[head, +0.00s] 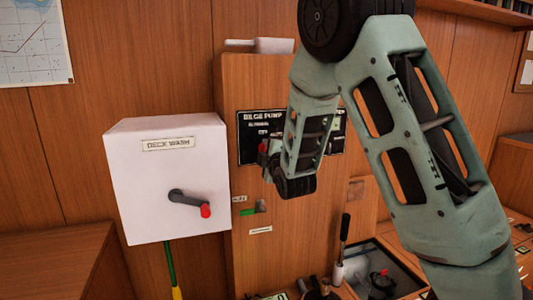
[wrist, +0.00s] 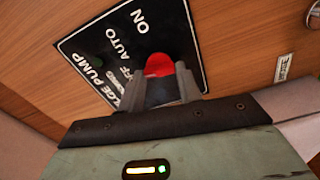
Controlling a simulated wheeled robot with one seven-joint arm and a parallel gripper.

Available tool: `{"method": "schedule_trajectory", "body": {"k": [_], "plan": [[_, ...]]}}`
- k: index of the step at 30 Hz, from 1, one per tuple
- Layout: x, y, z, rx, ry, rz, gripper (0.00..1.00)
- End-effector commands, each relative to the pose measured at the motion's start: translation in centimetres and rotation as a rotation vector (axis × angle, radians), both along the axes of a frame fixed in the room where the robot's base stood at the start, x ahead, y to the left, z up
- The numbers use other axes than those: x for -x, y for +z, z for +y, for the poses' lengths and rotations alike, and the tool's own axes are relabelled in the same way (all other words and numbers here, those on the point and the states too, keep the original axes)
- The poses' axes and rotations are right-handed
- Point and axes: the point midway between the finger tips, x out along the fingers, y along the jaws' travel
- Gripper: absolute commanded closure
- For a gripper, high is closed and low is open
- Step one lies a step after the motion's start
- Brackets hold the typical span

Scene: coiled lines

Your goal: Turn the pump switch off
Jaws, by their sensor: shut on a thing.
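The bilge pump panel (head: 248,150) is a black plate with white lettering on the wooden cabinet front, partly hidden by my arm in the head view. In the wrist view the panel (wrist: 92,48) shows the words BILGE PUMP, OFF, AUTO and ON. The pump switch (wrist: 158,65) has a red tip and sits between my gripper's (wrist: 160,82) fingers, which are shut on it.
A white DECK WASH box (head: 160,215) with a red-tipped lever (head: 190,202) stands out to the left. Below the panel is a small switch with a green mark (head: 247,212). A black-handled lever (head: 343,235) rises from the counter at lower right.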

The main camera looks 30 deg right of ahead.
Motion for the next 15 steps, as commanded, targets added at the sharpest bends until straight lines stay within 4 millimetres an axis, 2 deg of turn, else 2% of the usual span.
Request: {"method": "schedule_trajectory", "body": {"k": [6,15], "plan": [[0.01,-0.14,0.10,0.110,0.001,0.034,0.88],[0.02,-0.18,0.07,0.176,0.001,0.054,0.88]]}}
